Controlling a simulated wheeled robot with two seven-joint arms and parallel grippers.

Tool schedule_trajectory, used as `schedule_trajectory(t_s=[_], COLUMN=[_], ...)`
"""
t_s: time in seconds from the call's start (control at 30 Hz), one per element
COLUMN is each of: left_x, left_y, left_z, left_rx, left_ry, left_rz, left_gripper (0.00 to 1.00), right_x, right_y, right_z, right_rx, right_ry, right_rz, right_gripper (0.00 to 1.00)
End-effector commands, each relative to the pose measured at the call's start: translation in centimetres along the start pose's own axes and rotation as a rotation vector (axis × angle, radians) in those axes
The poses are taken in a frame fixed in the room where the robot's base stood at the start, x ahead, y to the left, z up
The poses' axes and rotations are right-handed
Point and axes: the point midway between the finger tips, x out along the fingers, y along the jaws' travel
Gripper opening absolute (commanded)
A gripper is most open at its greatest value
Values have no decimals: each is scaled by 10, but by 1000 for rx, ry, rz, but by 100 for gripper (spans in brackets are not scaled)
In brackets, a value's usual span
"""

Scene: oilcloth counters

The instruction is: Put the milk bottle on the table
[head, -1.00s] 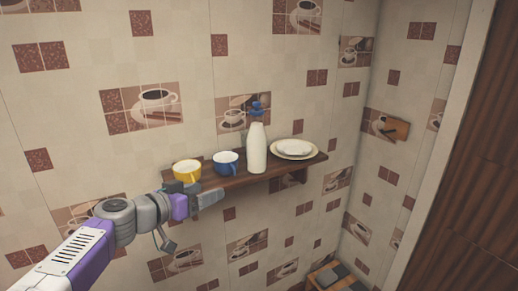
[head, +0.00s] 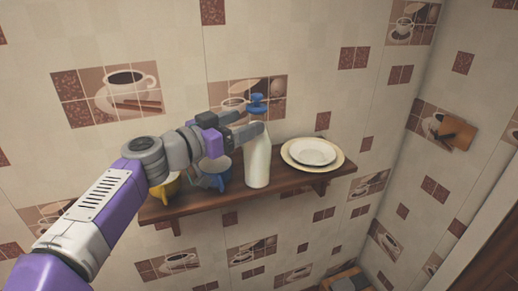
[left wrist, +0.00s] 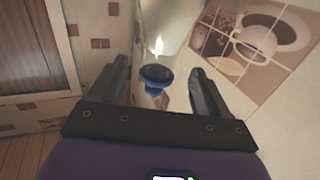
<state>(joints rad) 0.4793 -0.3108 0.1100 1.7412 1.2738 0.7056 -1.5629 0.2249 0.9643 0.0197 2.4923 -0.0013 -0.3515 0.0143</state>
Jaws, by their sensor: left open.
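The white milk bottle (head: 257,160) stands upright on the brown wall shelf (head: 205,203), between the mugs and the plates. It has a blue cap (head: 257,104). My left gripper (head: 252,124) is open at the bottle's upper part, just below the cap. In the left wrist view the blue cap (left wrist: 155,77) shows between the two open fingers, with the pale bottle (left wrist: 168,28) beyond it. I cannot tell whether the fingers touch the bottle. My right gripper is not in view. No table is clearly visible.
A blue mug (head: 214,174) and a yellow mug (head: 165,187) stand left of the bottle, partly hidden by my arm. Stacked plates (head: 313,154) sit close on its right. A small board (head: 458,134) is on the right wall.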

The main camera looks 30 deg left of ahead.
Motion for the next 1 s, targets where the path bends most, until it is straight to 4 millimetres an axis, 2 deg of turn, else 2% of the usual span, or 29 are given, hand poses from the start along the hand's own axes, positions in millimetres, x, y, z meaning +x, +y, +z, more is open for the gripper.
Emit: schedule_trajectory(t_s=[0.2,0.3,0.57,1.0], left_x=[34,43,45,45], left_y=[2,2,2,2], left_z=[4,4,5,5], left_rx=[-3,-2,-1,-1], left_ry=[-3,-2,-2,-2], left_rz=[1,0,-1,-1], left_gripper=[76,76,76,11], right_x=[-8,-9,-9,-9], right_y=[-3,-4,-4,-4], right_z=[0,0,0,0], right_rx=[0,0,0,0], right_ry=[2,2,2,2], right_rz=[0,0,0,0], right_gripper=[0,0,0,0])
